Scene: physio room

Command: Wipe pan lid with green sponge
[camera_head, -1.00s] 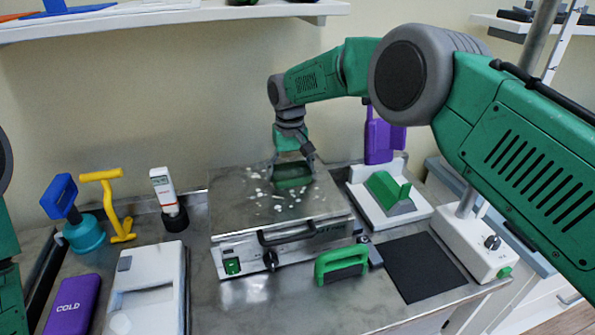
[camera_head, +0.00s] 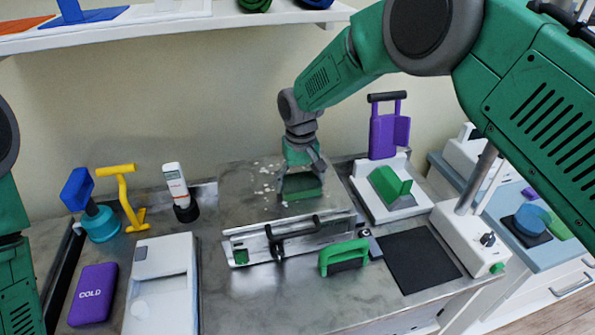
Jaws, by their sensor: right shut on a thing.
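The pan lid (camera_head: 240,196) is a flat metal cover with a black front handle, on a box-like unit at the middle of the counter. My right gripper (camera_head: 300,180) points down over the lid, shut on a green sponge (camera_head: 302,190). The sponge appears to rest on the lid right of the specks; its exact contact is hard to see. My left arm (camera_head: 12,250) shows only at the left edge, and its gripper is out of view.
A green-handled block (camera_head: 343,257) and a black mat (camera_head: 418,265) lie in front and right. A white tray holds another green-handled tool (camera_head: 390,186). A purple COLD pack (camera_head: 94,294), white case (camera_head: 162,285) and yellow tool (camera_head: 128,200) stand left. A shelf (camera_head: 170,18) hangs above.

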